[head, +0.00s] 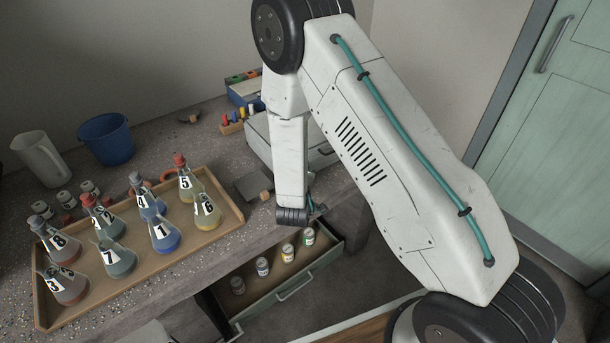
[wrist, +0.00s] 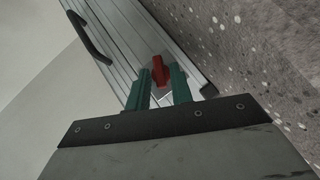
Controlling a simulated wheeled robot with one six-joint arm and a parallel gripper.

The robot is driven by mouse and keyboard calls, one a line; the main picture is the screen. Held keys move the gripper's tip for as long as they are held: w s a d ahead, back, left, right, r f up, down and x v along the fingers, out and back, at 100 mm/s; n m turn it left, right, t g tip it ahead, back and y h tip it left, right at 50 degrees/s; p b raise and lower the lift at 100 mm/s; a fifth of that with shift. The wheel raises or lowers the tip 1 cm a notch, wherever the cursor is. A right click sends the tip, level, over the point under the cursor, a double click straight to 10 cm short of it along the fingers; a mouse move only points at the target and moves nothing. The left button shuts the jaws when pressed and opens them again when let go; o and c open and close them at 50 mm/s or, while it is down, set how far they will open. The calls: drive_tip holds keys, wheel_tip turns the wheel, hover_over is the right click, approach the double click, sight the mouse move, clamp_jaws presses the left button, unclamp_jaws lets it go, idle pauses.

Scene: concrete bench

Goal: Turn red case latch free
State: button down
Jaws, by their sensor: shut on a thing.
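The red latch (wrist: 159,71) sits on the side of a silver ribbed case (wrist: 118,52) in the wrist view. My gripper (wrist: 161,80) has its two green fingers on either side of the latch and is shut on it. The latch still sits against the case. In the head view the grey case (head: 258,138) stands on the bench, partly hidden behind my arm. The latch is hidden there, and my gripper's fingertips do not show clearly.
A wooden tray (head: 112,318) of numbered flasks stands left of my arm. An open drawer (head: 262,300) with several small jars is below the bench. A blue bucket (head: 106,139) and a white jug (head: 40,158) stand at the back left. The case has a dark handle (wrist: 88,38).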

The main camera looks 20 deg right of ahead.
drive_tip(key=shift+d+r+m+g+y, duration=0.15)
drive_tip(key=shift+r+m+g+y, duration=0.15)
drive_tip(key=shift+m+g+y, duration=0.45)
drive_tip(key=m+y, duration=0.1)
drive_tip(key=g+y, duration=0.1)
drive_tip(key=y, duration=0.1)
drive_tip(key=shift+w+d+r+m, duration=0.1)
drive_tip(key=shift+d+r+m, duration=0.1)
drive_tip(key=shift+m, duration=0.15)
drive_tip(key=m+y, duration=0.1)
drive_tip(key=y, duration=0.1)
drive_tip(key=m+g+y, duration=0.1)
drive_tip(key=y, duration=0.1)
drive_tip(key=shift+w+d, duration=0.1)
drive_tip(key=shift+d, duration=0.3)
drive_tip(key=shift+m+g, duration=0.25)
drive_tip(key=shift+m, duration=0.05)
drive_tip(key=c, duration=1.5)
unclamp_jaws()
